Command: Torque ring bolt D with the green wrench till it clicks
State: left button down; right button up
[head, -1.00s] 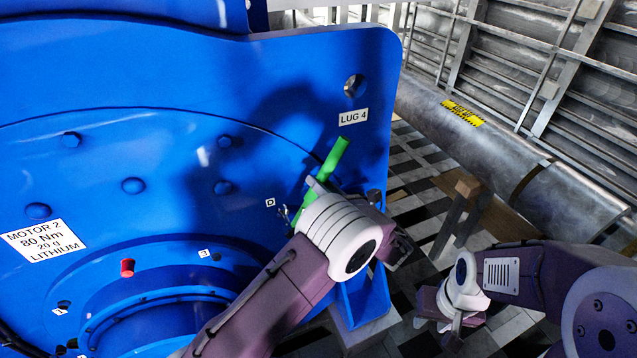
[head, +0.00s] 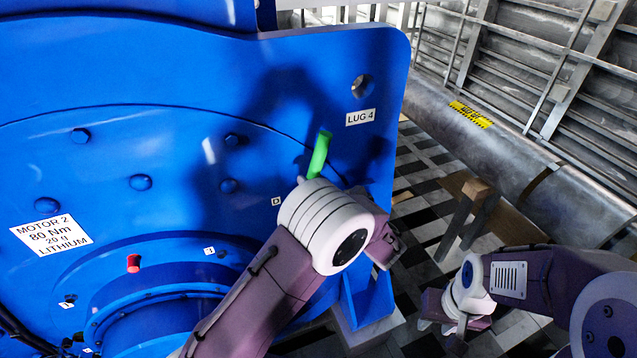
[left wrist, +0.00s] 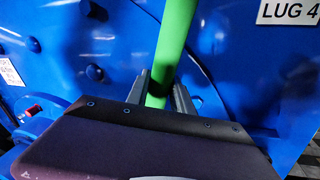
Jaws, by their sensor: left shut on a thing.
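The green wrench (head: 319,154) shows above my left wrist in the head view, its upper handle tilted in front of the blue motor plate. My left gripper (left wrist: 158,92) is shut on the green handle in the left wrist view; in the head view my left arm hides its fingers. The label D (head: 276,201) is on the motor face, left of my left wrist. The ring bolt beside D and the wrench's lower end are hidden behind my arm. My right gripper (head: 455,328) hangs low at the right over the floor, away from the motor; its fingers are too small to judge.
The blue motor plate (head: 300,80) fills the left, with a LUG 4 label (head: 360,117) and a MOTOR 2 label (head: 50,235) reading 80 Nm. A red plug (head: 133,263) sits on the hub.

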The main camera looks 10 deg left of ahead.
pick_arm(q)
jog(key=shift+s+a+r+n, duration=0.2)
jog(key=shift+s+a+n, duration=0.05)
jog(key=shift+a+n, duration=0.1)
jog(key=shift+s+a+n+b, duration=0.4)
jog(key=shift+a+n+b, duration=0.05)
jog(key=shift+a, duration=0.15)
jog(key=shift+s+a+r, duration=0.2)
jog(key=shift+s+a, duration=0.05)
jog(key=shift+a, duration=0.15)
jog(key=shift+s+a+n+h+b, duration=0.4)
jog(key=shift+s+a+n+b, duration=0.35)
jog(key=shift+a+n, duration=0.2)
jog(key=shift+w+r, duration=0.1)
